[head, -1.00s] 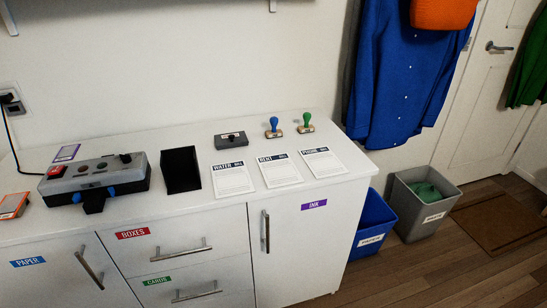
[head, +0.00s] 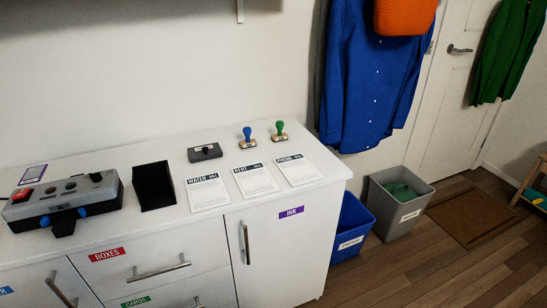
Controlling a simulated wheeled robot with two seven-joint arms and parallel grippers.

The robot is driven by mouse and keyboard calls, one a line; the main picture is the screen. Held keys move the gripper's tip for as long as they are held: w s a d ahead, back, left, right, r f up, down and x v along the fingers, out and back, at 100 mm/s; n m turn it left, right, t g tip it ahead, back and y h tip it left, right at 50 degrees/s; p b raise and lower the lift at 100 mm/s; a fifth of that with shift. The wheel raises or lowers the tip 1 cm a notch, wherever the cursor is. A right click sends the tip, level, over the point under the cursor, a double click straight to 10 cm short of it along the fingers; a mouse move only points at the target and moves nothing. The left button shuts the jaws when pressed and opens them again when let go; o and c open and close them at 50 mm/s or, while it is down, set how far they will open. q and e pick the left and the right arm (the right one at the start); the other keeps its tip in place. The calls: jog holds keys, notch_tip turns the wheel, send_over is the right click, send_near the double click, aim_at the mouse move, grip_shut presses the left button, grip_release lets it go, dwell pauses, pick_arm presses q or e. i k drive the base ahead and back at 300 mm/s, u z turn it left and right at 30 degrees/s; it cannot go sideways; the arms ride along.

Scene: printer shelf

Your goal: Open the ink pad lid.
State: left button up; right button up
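The ink pad (head: 205,152) is a small dark grey box with a black knob on top. It sits on the white counter (head: 232,218), behind the water bill sheet, and its lid looks shut. A blue-handled stamp (head: 247,134) and a green-handled stamp (head: 280,129) stand upright to its right. Neither of my grippers shows in the head view.
Three bill sheets, water (head: 208,194), rent (head: 255,180) and phone (head: 297,170), lie in front. A black open box (head: 153,186) and a grey device (head: 62,203) stand to the left. Blue (head: 350,228) and grey (head: 397,203) bins stand on the floor right of the counter.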

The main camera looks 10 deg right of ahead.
aim_at(210, 149)
jog(key=z, duration=1.55)
jog(key=i, duration=1.4)
jog(key=u, duration=2.1)
